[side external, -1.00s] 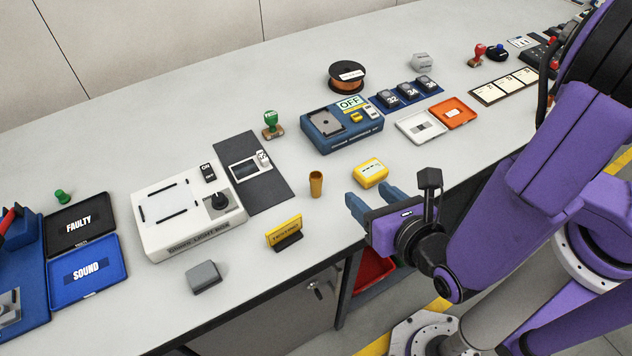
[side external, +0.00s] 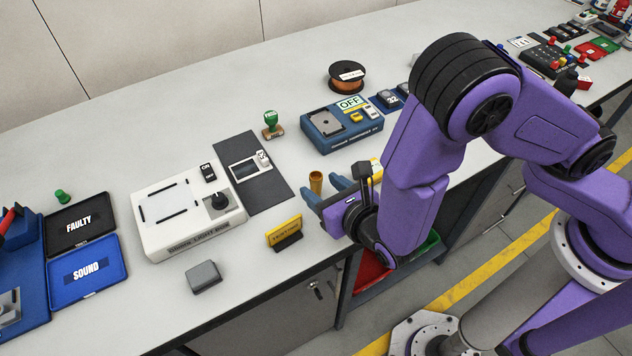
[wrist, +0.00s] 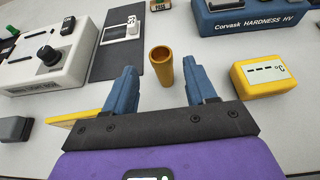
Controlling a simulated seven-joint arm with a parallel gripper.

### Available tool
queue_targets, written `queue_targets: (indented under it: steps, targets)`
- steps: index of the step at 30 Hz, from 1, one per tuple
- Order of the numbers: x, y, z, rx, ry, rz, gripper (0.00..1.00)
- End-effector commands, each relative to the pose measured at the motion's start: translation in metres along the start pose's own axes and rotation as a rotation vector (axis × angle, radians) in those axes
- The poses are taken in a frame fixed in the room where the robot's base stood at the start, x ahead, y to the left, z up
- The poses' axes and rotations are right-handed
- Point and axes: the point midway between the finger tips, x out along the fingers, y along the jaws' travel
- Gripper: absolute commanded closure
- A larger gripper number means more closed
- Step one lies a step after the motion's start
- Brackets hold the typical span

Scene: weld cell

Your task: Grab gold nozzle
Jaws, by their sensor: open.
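The gold nozzle (side external: 316,182) is a small hollow cylinder standing upright on the grey bench. In the wrist view the nozzle (wrist: 162,66) stands just beyond and between my two blue fingers, its open top showing. My gripper (side external: 322,190) is open and empty, low over the bench on the near side of the nozzle. In the wrist view the gripper (wrist: 160,74) has a finger on each side of the nozzle's line, with gaps to both. In the side view the fingers hide the nozzle's lower part.
A yellow meter (wrist: 264,78) stands right of my gripper. A yellow sign (side external: 284,232) stands to the left near the bench edge. A white light box (side external: 188,212) and a dark mat (side external: 262,185) lie left of the nozzle. A blue hardness tester (side external: 340,128) is behind.

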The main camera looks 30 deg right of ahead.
Motion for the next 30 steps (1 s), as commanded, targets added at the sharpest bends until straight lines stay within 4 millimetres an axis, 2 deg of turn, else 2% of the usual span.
queue_targets:
  steps: [5, 15, 24, 25, 27, 30]
  targets:
    - [0.010, -0.001, 0.000, 0.000, 0.000, -0.002, 0.44]
    - [0.052, -0.004, -0.002, 0.001, 0.000, -0.002, 0.44]
    - [0.057, -0.003, -0.002, -0.001, 0.000, 0.000, 0.44]
    - [0.057, -0.003, -0.002, -0.001, 0.000, 0.000, 0.47]
    - [0.057, -0.003, -0.002, -0.001, 0.000, 0.000, 0.70]
    - [0.057, -0.003, -0.002, -0.001, 0.000, 0.000, 0.99]
